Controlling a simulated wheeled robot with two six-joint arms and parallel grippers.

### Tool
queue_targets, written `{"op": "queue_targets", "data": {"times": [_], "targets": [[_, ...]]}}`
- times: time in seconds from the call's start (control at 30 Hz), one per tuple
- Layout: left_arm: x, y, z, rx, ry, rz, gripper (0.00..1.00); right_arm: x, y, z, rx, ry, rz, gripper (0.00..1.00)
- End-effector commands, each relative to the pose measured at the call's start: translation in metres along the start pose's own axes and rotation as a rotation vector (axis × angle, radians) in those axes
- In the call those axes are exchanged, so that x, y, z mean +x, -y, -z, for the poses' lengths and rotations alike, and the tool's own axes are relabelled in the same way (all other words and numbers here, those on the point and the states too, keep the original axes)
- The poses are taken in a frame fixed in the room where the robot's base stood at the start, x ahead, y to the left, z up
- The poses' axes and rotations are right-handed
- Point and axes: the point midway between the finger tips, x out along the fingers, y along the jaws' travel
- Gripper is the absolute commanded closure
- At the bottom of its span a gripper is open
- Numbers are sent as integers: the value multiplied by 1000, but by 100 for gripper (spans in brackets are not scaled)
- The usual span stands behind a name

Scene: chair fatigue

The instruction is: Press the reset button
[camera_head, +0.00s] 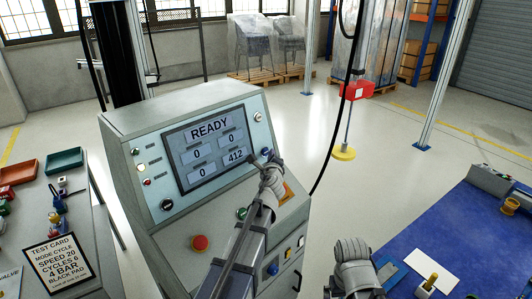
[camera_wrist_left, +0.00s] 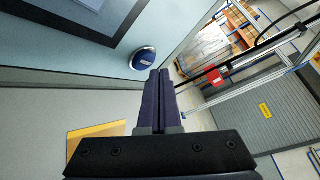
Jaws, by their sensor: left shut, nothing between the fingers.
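The grey control cabinet (camera_head: 150,120) carries a screen (camera_head: 207,146) reading READY, with 0, 0, 0 and 412. A round blue button with a small label (camera_wrist_left: 143,58) sits on the panel beside the screen in the left wrist view; its label is too small to read. In the head view my left gripper (camera_head: 263,163) is shut and empty, close to the panel at the screen's lower right. The left wrist view shows its closed fingers (camera_wrist_left: 160,78) below and right of the blue button, apart from it in the picture. My right gripper (camera_head: 355,252) is low at right; its fingers are unclear.
The cabinet's sloped desk has a red mushroom button (camera_head: 200,243) and a green button (camera_head: 241,213). More switches sit on the lower front. A test card (camera_head: 58,264) lies at left. A blue-topped bench (camera_head: 432,241) stands at right. A red box (camera_head: 357,91) hangs behind.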

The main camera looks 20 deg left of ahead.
Motion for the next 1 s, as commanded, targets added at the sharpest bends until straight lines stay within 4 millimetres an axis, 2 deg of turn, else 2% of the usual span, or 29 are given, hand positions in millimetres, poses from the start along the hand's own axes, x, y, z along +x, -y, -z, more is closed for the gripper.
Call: {"op": "queue_targets", "data": {"times": [0.27, 0.7, 1.0], "targets": [[-2, 1, 1, 0, -1, 0, 100, -1, 0, 0, 0, 0, 0, 0], [-30, 22, 21, 0, -2, 0, 100, -11, -1, -1, 0, 0, 0, 0], [-35, 25, 26, 0, 0, 0, 100, -12, -1, -1, 0, 0, 0, 0]]}}
